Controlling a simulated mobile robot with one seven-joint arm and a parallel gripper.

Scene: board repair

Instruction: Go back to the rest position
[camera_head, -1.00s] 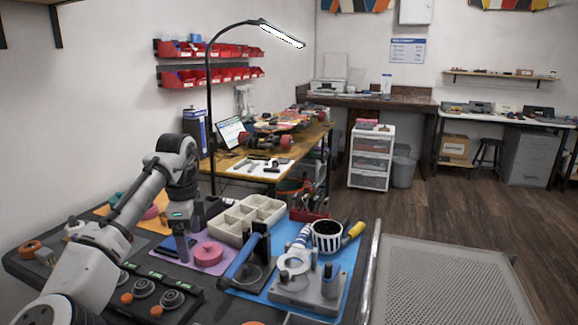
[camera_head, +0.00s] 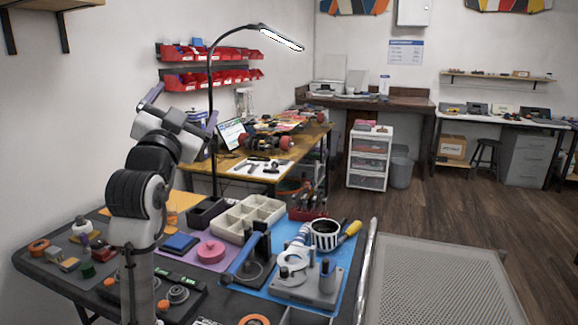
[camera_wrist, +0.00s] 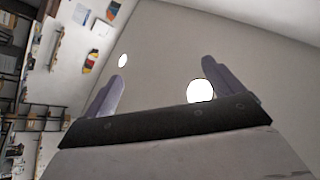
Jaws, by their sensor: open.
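My gripper (camera_head: 182,104) is raised above the left side of the dark workbench (camera_head: 38,264), in front of the white wall. In the wrist view my gripper (camera_wrist: 162,76) is open, with two purple-grey fingers spread wide and nothing between them. It points up toward the ceiling and wall, clear of everything. My arm stands nearly upright at the left and hides part of the bench behind it.
On the bench are a cream divided tray (camera_head: 262,207), a pink roll (camera_head: 211,252), a blue mat (camera_head: 347,254) with tools, and a striped cup (camera_head: 325,236). A black lamp (camera_head: 210,80) rises behind. A perforated grey surface (camera_head: 440,280) lies clear at right.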

